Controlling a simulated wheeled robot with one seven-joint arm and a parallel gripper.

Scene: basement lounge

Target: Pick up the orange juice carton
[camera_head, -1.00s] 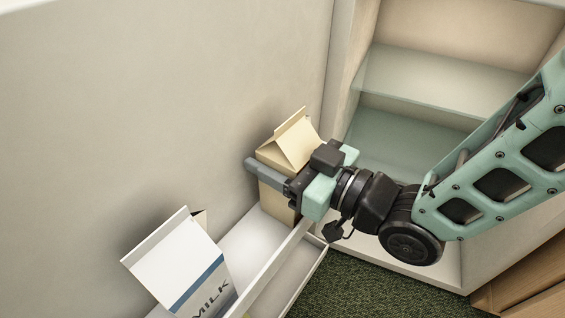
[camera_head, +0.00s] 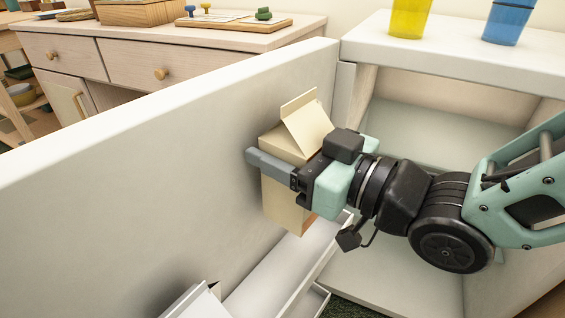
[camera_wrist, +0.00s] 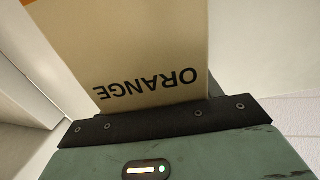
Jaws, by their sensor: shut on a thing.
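The orange juice carton (camera_head: 287,205) is a pale yellow box with a gabled top. It is held upright in front of the white door panel, and its base appears to be above the door shelf. My gripper (camera_head: 275,170) is shut on its upper body, with one grey finger across the visible face. The other finger is hidden behind the carton. In the wrist view the carton (camera_wrist: 140,50) shows the word ORANGE upside down, with an orange band at the top edge.
The white door shelf (camera_head: 270,275) lies below, with the milk carton (camera_head: 200,303) at its near end. The open cabinet (camera_head: 420,130) stands right, with a yellow cup (camera_head: 409,15) and blue cup (camera_head: 508,20) on top. A wooden dresser (camera_head: 130,60) is behind the door.

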